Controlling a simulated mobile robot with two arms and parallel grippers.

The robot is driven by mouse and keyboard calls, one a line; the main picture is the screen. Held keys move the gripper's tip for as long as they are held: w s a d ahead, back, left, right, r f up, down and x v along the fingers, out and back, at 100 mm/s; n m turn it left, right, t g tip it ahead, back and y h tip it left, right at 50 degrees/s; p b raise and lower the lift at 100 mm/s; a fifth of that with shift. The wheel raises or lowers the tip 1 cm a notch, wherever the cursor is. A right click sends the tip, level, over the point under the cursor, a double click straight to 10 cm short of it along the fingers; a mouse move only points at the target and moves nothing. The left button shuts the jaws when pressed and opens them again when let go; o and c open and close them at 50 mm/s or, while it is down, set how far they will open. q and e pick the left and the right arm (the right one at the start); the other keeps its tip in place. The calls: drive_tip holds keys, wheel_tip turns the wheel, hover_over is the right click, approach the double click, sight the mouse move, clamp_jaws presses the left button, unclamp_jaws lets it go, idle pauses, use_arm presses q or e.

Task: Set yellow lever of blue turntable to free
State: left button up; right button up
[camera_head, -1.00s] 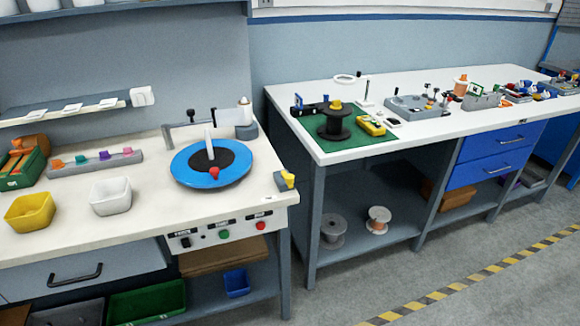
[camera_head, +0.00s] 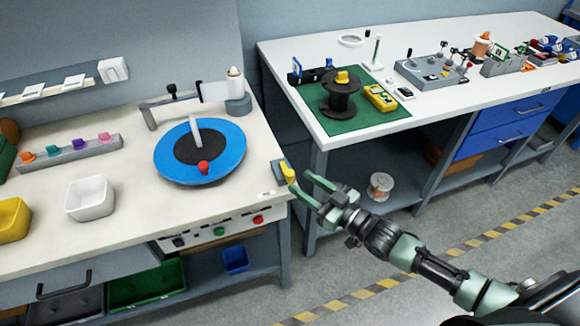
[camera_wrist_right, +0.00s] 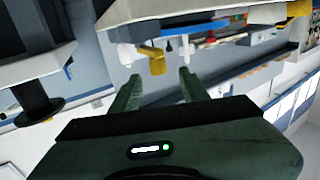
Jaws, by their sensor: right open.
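The blue turntable (camera_head: 230,150) lies on the left bench, with a black centre, a pale upright post and a red knob. The yellow lever (camera_head: 288,173) stands on a small grey block at the bench's right front corner. My right gripper (camera_head: 301,181) is open and empty, with its green fingertips close to the lever on its right side. In the right wrist view, the yellow lever (camera_wrist_right: 156,62) appears just beyond the fingertips, in line with the gap between them. Whether a finger touches it cannot be told. My left gripper is not in view.
The bench front has red and green buttons (camera_head: 219,232). A white bin (camera_head: 90,199) stands left of the turntable. A second bench holds a black spool (camera_head: 341,98) on a green mat (camera_head: 335,125). A gap separates the benches.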

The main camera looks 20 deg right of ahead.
sight(290, 172)
drive_tip(key=x, duration=0.5)
drive_tip(key=shift+w+p, duration=0.15)
drive_tip(key=shift+p, duration=0.2)
drive_tip(key=shift+w+a, duration=0.15)
drive_tip(key=shift+w, duration=0.05)
drive_tip(key=shift+f, duration=0.1)
clamp_jaws()
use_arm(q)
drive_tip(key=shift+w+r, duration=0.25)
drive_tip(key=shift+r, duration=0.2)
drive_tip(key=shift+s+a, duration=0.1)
